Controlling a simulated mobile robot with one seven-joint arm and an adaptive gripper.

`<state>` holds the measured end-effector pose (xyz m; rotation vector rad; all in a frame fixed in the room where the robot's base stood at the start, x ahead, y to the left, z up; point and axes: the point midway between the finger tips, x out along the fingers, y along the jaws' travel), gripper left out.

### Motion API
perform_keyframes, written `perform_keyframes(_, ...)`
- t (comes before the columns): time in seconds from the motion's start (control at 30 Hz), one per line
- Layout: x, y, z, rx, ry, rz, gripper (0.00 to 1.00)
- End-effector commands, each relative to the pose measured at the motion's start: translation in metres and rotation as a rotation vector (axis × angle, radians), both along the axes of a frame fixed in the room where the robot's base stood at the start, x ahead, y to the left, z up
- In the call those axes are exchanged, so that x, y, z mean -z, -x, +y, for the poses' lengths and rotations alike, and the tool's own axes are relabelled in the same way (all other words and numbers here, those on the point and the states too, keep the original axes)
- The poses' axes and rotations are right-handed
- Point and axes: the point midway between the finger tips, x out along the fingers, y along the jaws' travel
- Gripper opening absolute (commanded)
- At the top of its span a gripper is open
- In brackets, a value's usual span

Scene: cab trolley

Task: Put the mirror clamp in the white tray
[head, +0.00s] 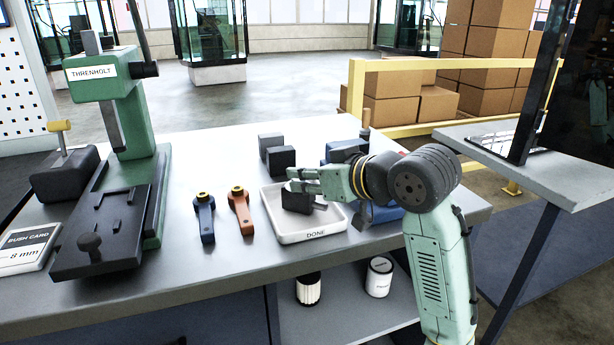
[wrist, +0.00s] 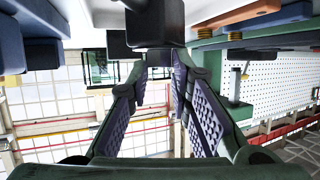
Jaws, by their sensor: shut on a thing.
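The white tray (head: 274,218), marked DONE, lies on the grey bench. My gripper (head: 297,181) reaches in from the right and is over the tray. It is shut on a dark blocky piece, which I take to be the mirror clamp (head: 298,202). The clamp is within the tray's outline in the head view; whether it touches the tray floor I cannot tell. In the wrist view the dark clamp (wrist: 155,27) is at the ends of my fingers (wrist: 161,66). My fingers hide part of it in the head view.
Two dark blocks (head: 280,161) stand just behind the tray. A green press (head: 133,115) and a bush card (head: 28,248) are farther left. Blue items stand right of the tray, partly behind my arm.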

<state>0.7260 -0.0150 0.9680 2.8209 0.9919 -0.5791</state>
Motion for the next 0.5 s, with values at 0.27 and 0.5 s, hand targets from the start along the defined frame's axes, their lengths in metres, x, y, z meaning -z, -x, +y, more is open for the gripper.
perform_keyframes(0.27,0.0024,-0.0001,0.0,0.0,0.0,0.0,0.32)
perform_keyframes(0.5,0.0023,0.0,0.0,0.0,0.0,0.0,0.4)
